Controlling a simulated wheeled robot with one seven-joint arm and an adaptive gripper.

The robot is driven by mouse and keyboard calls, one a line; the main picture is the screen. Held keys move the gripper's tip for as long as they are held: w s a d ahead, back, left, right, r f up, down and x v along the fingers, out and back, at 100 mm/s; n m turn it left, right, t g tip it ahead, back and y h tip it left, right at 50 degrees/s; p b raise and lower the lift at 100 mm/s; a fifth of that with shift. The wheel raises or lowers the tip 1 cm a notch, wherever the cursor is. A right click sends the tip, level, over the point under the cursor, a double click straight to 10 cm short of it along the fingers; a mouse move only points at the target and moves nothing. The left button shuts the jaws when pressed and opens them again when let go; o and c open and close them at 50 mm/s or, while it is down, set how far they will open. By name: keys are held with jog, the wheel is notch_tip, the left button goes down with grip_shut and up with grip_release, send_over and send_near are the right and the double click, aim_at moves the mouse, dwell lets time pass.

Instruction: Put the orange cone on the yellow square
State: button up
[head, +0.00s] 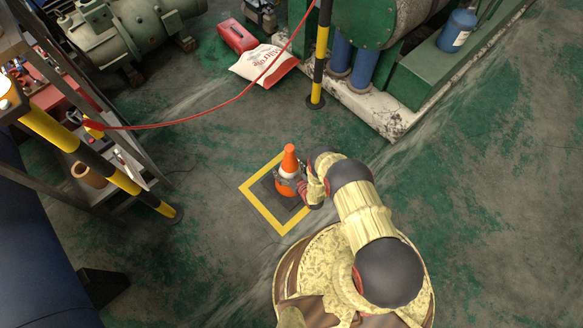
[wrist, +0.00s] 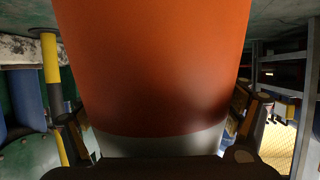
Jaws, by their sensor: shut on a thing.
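The orange cone (head: 289,163) has a white band and a dark square base, and it is upright in the head view. It is over the middle of the yellow square (head: 254,205), an outline painted on the floor. I cannot tell whether its base touches the floor. My gripper (head: 289,184) is shut around the cone's body from the lower right. In the wrist view the cone (wrist: 155,65) fills the middle, with a finger on each side of it. The cone's base is hidden in the wrist view.
A yellow-black post (head: 318,60) with a red hose (head: 215,118) stands behind. A metal rack (head: 110,140) is at left. A white sack (head: 263,66) and red box (head: 237,36) lie at the back. Green machinery (head: 400,75) is at the upper right. The floor around the square is clear.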

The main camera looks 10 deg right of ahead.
jog(key=f, duration=0.1)
jog(key=f+b, duration=0.1)
jog(key=f, duration=0.1)
jog(key=a+f+b, duration=0.1)
jog(key=shift+w+f, duration=0.15)
jog(key=shift+w, duration=0.2)
jog(key=o, duration=1.9)
jog(key=shift+s, duration=0.15)
jog(key=p+v, duration=0.4)
jog(key=v, duration=0.8)
